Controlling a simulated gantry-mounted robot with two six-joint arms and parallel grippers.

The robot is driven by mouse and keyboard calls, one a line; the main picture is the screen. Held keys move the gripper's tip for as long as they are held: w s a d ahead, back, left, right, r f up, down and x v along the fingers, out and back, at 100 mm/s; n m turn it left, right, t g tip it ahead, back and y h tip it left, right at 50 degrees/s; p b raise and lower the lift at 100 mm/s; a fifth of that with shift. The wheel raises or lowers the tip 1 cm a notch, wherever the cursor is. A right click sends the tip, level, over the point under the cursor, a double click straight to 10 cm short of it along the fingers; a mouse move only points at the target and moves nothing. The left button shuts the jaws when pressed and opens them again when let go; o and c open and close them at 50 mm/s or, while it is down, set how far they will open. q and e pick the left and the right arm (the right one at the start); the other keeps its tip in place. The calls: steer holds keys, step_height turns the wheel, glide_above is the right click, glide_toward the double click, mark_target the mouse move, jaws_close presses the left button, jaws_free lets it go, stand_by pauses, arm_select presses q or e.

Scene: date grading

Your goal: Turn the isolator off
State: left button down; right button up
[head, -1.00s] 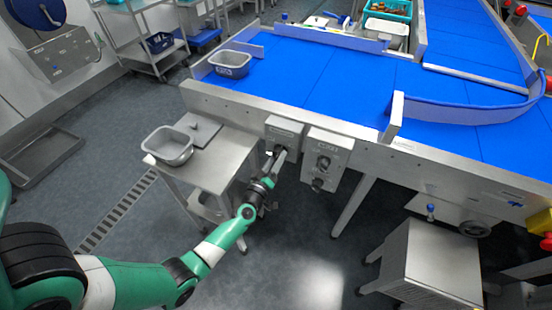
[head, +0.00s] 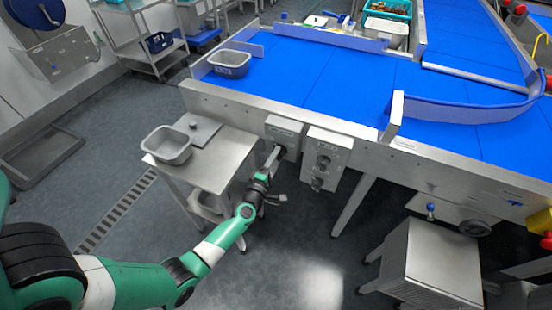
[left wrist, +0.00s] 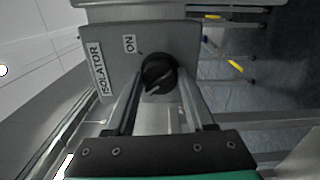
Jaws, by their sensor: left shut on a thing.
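The isolator (head: 284,132) is a grey box on the front rail of the conveyor table. In the left wrist view its face (left wrist: 115,65) carries the labels "ISOLATOR" and "ON", turned sideways in the picture. Its black rotary knob (left wrist: 158,73) has a pale mark at its lower edge. My left gripper (head: 275,153) reaches up to the box from below. In the left wrist view its fingers (left wrist: 158,80) lie on either side of the knob and are shut on it. In the head view the knob is hidden behind the fingers. My right gripper is not in view.
A second grey control box (head: 325,155) with knobs hangs just right of the isolator. A steel side table (head: 225,165) with a grey tub (head: 168,146) stands left of my arm. The blue conveyor (head: 300,70) lies above and behind. Open floor lies in front.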

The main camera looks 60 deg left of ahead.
arm_select(q)
steer(key=shift+n, duration=0.6)
steer(key=shift+c, duration=1.3)
jaws_free()
steer(key=p+v, duration=0.2)
steer(key=v, duration=0.9)
steer(key=shift+s+d, duration=0.2)
steer(key=shift+s, duration=0.1)
steer(key=shift+w+r+p, duration=0.1)
steer(key=shift+p, duration=0.2)
